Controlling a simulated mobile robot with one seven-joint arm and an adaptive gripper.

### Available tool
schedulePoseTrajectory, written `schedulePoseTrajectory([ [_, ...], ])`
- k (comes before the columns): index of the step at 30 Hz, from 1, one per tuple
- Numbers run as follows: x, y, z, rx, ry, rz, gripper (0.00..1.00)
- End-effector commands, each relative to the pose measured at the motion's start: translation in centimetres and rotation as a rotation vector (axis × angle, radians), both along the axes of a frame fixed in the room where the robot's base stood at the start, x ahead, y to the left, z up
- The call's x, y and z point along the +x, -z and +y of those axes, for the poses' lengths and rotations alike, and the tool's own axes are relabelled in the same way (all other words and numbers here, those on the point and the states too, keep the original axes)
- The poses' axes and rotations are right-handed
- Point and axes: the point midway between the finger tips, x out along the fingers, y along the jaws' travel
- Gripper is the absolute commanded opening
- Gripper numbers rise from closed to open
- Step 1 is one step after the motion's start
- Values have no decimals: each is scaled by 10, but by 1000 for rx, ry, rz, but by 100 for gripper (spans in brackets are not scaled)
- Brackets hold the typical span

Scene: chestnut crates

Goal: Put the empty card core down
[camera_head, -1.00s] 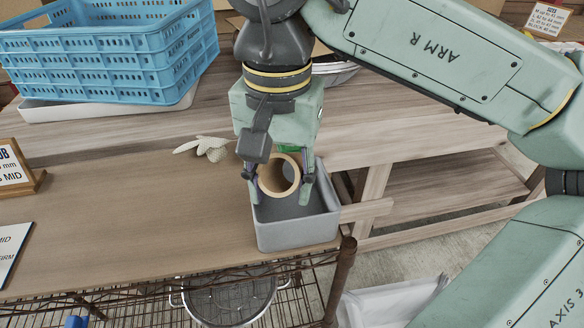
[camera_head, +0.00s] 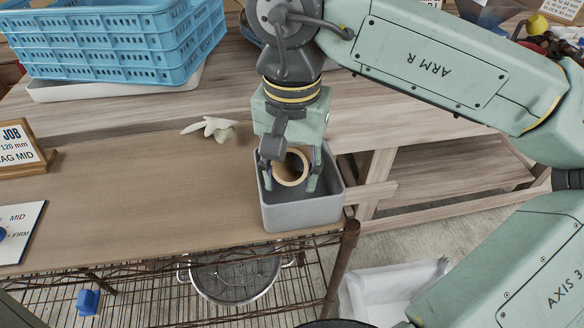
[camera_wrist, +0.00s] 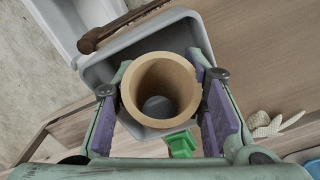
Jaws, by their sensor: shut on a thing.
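The empty card core (camera_head: 291,168) is a tan hollow tube. My gripper (camera_head: 290,184) is shut on it, with one finger on each side. In the head view the core is low inside the mouth of a grey bin (camera_head: 304,215) at the table's front right corner. In the wrist view the core (camera_wrist: 160,90) stands between the purple-padded fingers (camera_wrist: 160,98), and I look down its bore to a grey surface. The bin's rim (camera_wrist: 140,38) shows around it. Whether the core touches the bin floor is hidden.
A green object (camera_wrist: 181,143) shows beside the core in the wrist view. Blue crates (camera_head: 110,45) stand at the back left. The table's middle is clear. A wire shelf below holds a strainer (camera_head: 232,280).

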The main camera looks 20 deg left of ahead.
Motion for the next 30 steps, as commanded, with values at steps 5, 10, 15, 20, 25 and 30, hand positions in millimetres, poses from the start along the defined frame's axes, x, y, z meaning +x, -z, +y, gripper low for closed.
schedulePoseTrajectory([
  [5, 0, 7, 0, 1, 0, 0, 0],
  [10, 0, 6, 0, 0, 0, 0, 41],
  [15, 0, 6, 0, 0, 0, 0, 52],
  [20, 0, 6, 0, 1, 0, 0, 59],
  [25, 0, 6, 0, 2, 0, 0, 59],
  [30, 0, 2, 0, 1, 0, 0, 59],
])
